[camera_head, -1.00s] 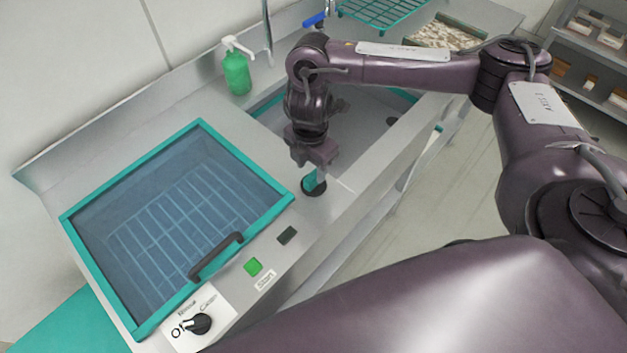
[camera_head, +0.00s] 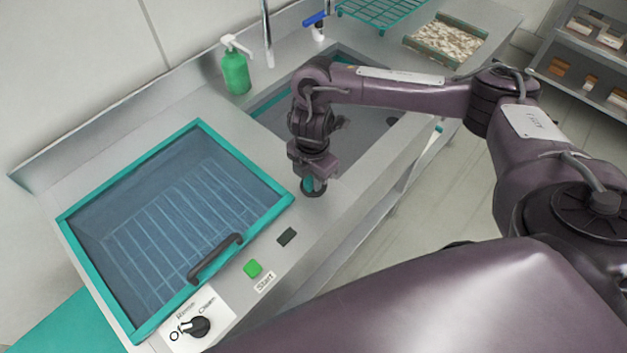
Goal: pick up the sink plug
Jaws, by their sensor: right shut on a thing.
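The sink plug (camera_head: 313,191) has a dark round base and a teal upper part. It is at the steel counter's front, between the glass-lidded unit and the sink. My right gripper (camera_head: 311,178) points down over it and is shut on its teal part, which the jaws mostly hide. I cannot tell whether the base still touches the counter. My left gripper is not in view.
The sink (camera_head: 365,140) lies behind and right of the gripper, with a dark drain (camera_head: 392,121). A green soap bottle (camera_head: 236,70) stands at the back. The teal-framed glass lid (camera_head: 165,215) with a black handle (camera_head: 215,258) fills the left. A pebble-filled tray (camera_head: 446,40) is at the back right.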

